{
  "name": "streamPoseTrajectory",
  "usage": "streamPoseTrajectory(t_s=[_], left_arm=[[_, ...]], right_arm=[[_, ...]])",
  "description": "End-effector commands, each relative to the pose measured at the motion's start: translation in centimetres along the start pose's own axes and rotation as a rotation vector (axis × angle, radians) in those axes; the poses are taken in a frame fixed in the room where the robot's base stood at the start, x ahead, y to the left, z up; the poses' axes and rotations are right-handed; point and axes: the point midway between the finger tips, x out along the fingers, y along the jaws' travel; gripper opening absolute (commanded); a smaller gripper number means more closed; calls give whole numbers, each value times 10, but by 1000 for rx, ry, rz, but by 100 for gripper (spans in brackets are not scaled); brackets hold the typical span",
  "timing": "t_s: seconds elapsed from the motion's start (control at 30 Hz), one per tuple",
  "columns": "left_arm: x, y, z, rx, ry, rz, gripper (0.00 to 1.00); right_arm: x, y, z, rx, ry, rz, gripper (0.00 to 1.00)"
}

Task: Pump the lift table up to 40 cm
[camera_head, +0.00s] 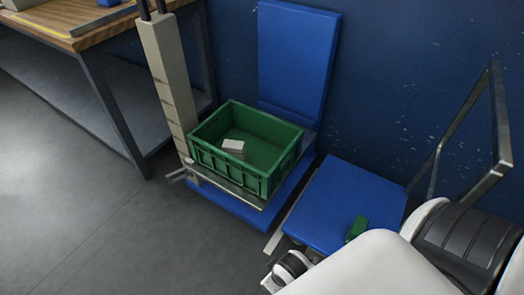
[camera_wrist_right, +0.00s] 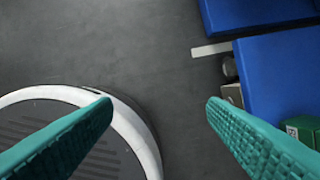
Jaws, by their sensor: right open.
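The lift table appears to be the low blue platform (camera_head: 345,190) with a bent metal push handle (camera_head: 495,125) at its right, near the wall in the head view. Its blue top also shows at the right of the right wrist view (camera_wrist_right: 285,70). A small green block-like part (camera_head: 357,228) shows at the platform's front edge, and green shows there in the wrist view (camera_wrist_right: 302,130). No pedal can be made out. My right gripper (camera_wrist_right: 160,102) is open and empty over grey floor, left of the platform. My white right arm covers the table's near side. My left gripper is out of view.
A green crate (camera_head: 278,185) holding a small white box (camera_head: 234,146) stands on a blue base left of the platform, beside a beige post (camera_head: 168,75). A wooden workbench (camera_head: 60,35) is at upper left. Grey floor is clear at lower left.

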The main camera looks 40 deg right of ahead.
Motion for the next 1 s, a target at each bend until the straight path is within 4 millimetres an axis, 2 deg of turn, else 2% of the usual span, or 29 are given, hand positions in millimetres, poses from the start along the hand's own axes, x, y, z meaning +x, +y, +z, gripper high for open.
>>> streamPoseTrajectory(t_s=[0.27, 0.67, 1.0], left_arm=[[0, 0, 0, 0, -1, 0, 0], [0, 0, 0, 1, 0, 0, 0], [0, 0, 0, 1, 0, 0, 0]], right_arm=[[0, 0, 0, 0, -1, 0, 65], [0, 0, 0, 0, -1, 0, 0], [1, 1, 0, -1, 0, 1, 0]])
